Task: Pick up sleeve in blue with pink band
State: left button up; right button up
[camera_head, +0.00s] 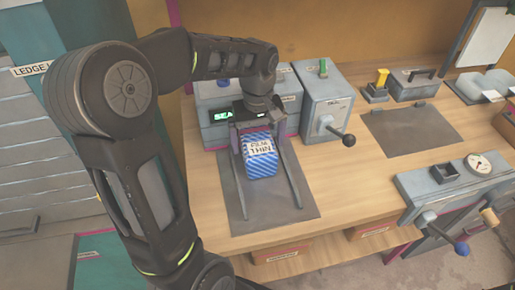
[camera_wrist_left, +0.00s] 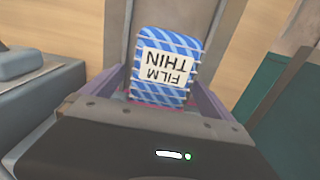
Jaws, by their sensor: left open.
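The sleeve (camera_head: 261,158) is a blue-and-white striped pack with a white label reading THIN FILM. It lies on a dark grey mat (camera_head: 228,190) between two long grey rails. In the left wrist view the sleeve (camera_wrist_left: 167,60) shows a sliver of pink at its near end. My left gripper (camera_head: 257,140) is over the near-press end of the sleeve, with one finger on each side of it. The jaws are open; whether a finger touches the sleeve is hard to tell. The gripper body hides that end. My right gripper is not in view.
A grey machine (camera_head: 215,125) with a green display stands behind the mat. A grey box with a black-knobbed lever (camera_head: 326,108) stands to its right. A second dark mat (camera_head: 412,130) lies bare farther right. A gauge unit (camera_head: 455,182) sits at the front right edge.

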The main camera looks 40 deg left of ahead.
pick_arm(q)
notch_tip(320, 180, down, 3)
jog(key=shift+f, duration=0.15)
jog(key=shift+c, duration=0.6)
jog(key=c, duration=1.8)
jog(key=shift+s+d+r, duration=0.25)
jog(key=shift+d+r, duration=0.05)
jog(key=shift+r, duration=0.15)
jog(key=s+d+r+b, duration=0.1)
jog(key=s+d+r, duration=0.6)
jog(key=d, duration=0.3)
jog(key=shift+s+d+b, duration=0.15)
jog(key=shift+s+b, duration=0.2)
jog(key=shift+s, duration=0.3)
jog(key=shift+r, duration=0.1)
